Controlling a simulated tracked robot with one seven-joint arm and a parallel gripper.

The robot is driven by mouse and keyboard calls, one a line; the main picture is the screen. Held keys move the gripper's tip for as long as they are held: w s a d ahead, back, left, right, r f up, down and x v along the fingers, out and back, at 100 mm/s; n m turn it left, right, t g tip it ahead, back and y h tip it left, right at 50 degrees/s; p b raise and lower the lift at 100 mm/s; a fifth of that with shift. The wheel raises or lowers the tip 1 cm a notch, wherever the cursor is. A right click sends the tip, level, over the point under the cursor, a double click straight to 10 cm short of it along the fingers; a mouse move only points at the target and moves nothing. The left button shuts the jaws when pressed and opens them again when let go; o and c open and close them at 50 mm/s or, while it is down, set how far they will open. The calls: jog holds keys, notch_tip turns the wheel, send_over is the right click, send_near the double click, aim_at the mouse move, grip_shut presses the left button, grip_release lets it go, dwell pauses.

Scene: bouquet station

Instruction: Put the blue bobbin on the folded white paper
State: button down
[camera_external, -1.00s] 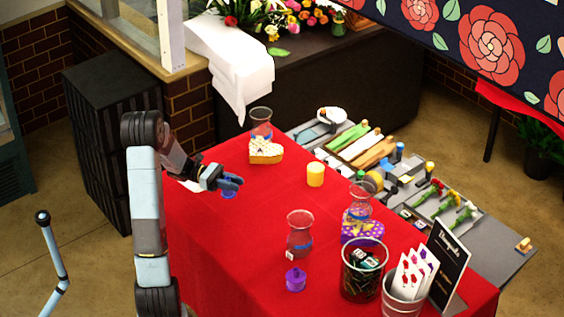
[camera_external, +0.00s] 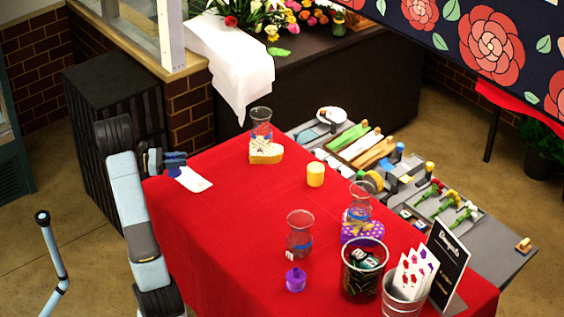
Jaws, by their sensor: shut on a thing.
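The folded white paper (camera_external: 195,180) lies flat on the red tablecloth near the table's left corner. My gripper (camera_external: 176,160) is shut on the blue bobbin (camera_external: 174,171) at the upper left end of the paper. Only a little of the bobbin shows below the fingers. I cannot tell whether the bobbin touches the paper or hangs just above it.
A yellow cylinder (camera_external: 315,174), a purple bobbin-like piece (camera_external: 295,280) and a glass vase (camera_external: 299,236) stand on the red table (camera_external: 235,225). The cloth right of the paper is clear.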

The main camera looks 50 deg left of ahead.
jog(key=shift+w+a+f, duration=1.35)
jog(key=shift+w+f, duration=0.3)
jog(key=shift+w, duration=0.1)
jog(key=shift+w+a+f, duration=1.3)
jog(key=shift+w+f, duration=0.4)
jog(key=shift+w, duration=0.05)
jog(key=shift+w+a+f, duration=1.35)
jog(key=shift+w+f, duration=0.3)
jog(key=shift+w, duration=0.1)
jog(key=shift+f, duration=1.3)
jog(key=shift+f, duration=0.15)
jog(key=c, duration=0.9)
grip_release()
jog(key=v, duration=1.2)
